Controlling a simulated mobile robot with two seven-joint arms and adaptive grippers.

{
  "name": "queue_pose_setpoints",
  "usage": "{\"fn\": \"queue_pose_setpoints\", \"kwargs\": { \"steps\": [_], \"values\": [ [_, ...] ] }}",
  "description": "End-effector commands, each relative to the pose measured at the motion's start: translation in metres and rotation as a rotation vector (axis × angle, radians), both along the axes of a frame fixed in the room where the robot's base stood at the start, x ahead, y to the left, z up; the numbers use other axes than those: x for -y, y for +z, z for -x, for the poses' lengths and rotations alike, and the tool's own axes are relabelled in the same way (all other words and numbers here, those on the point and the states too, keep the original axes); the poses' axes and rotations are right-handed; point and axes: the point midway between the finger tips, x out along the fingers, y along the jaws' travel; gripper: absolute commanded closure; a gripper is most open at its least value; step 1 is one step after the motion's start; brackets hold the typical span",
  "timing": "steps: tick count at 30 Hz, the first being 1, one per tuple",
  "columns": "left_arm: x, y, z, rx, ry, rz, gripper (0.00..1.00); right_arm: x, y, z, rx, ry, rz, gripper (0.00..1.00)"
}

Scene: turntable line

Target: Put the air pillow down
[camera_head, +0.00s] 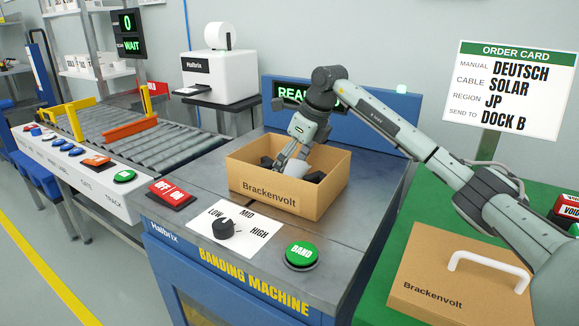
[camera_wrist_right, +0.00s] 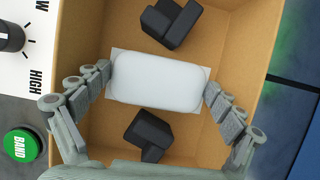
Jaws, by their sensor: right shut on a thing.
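The white air pillow (camera_wrist_right: 160,78) lies between the fingers of my right gripper (camera_wrist_right: 160,95), inside the open cardboard box in the right wrist view. My right gripper (camera_head: 283,163) is shut on the pillow and reaches down into the box (camera_head: 262,193) in the head view. The box is marked Brackenvolt and stands on the banding machine (camera_head: 350,222). Black blocks (camera_wrist_right: 172,22) lie in the box on either side of the pillow. In the head view the pillow is mostly hidden by the gripper and box walls. My left gripper is not in view.
A lid-like Brackenvolt carton with a white handle (camera_head: 450,275) rests on the green surface at right. The machine top holds a red switch (camera_head: 171,194), a dial (camera_head: 224,228) and a green BAND button (camera_head: 301,254). A roller conveyor (camera_head: 150,140) runs at left.

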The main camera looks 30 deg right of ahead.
Motion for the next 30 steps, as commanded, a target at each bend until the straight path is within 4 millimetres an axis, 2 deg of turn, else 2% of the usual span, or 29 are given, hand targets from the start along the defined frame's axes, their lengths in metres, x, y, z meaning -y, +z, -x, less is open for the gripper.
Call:
{"fn": "queue_pose_setpoints", "kwargs": {
  "steps": [10, 11, 12, 22, 25, 27, 30],
  "values": [
    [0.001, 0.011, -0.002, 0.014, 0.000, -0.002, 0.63, 0.000, -0.012, 0.000, -0.001, -0.001, 0.000, 0.18],
    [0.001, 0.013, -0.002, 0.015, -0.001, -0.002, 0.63, 0.000, -0.011, 0.000, -0.001, 0.000, 0.001, 0.04],
    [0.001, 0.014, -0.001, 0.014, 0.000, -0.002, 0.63, 0.000, -0.011, 0.000, -0.001, 0.000, 0.001, 0.00],
    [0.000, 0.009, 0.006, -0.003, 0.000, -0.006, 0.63, 0.000, -0.010, 0.000, 0.000, 0.000, -0.001, 0.00],
    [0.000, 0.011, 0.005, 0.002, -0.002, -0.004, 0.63, 0.000, -0.002, 0.000, 0.001, 0.000, -0.001, 0.00],
    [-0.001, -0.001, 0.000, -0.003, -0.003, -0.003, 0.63, 0.000, 0.007, 0.001, 0.001, 0.000, -0.001, 0.00],
    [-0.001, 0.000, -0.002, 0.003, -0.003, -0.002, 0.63, 0.005, 0.024, 0.007, 0.003, -0.001, 0.001, 0.00]
  ]
}}
